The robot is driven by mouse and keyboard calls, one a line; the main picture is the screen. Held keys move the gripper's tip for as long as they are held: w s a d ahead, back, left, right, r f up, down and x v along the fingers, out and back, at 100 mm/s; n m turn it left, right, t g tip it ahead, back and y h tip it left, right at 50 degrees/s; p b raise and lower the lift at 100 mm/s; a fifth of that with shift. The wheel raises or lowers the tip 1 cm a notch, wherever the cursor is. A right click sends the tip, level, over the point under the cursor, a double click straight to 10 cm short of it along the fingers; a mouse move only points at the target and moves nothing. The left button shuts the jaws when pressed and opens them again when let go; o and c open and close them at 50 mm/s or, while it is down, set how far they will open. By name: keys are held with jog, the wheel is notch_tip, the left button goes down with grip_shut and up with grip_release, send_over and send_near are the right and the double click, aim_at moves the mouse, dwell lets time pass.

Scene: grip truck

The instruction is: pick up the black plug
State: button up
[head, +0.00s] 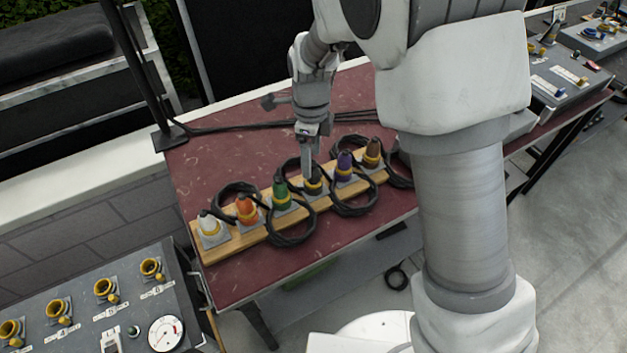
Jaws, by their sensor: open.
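The black plug (313,182) stands upright on a small grey plate with a yellow ring at its base. It is in a wooden strip (235,243) on the dark red table, between the green plug (281,190) and the purple plug (344,162). My gripper (308,168) points down from above, right at the black plug, with its fingers beside or just above the plug's top. It is open. The fingers overlap the plug in this view, so I cannot tell whether they touch it.
A white plug (208,224), an orange plug (245,207) and a brown plug (372,150) share the strip. Black cable loops (290,235) lie around the plugs. A black stand (170,137) is at the table's back left. The red table surface (215,165) behind the strip is mostly clear.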

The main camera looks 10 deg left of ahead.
aim_at(314, 164)
jog(key=f, duration=0.5)
jog(key=shift+w+d+f, duration=0.2)
jog(key=shift+w+f, duration=0.05)
jog(key=shift+f, duration=0.05)
grip_shut()
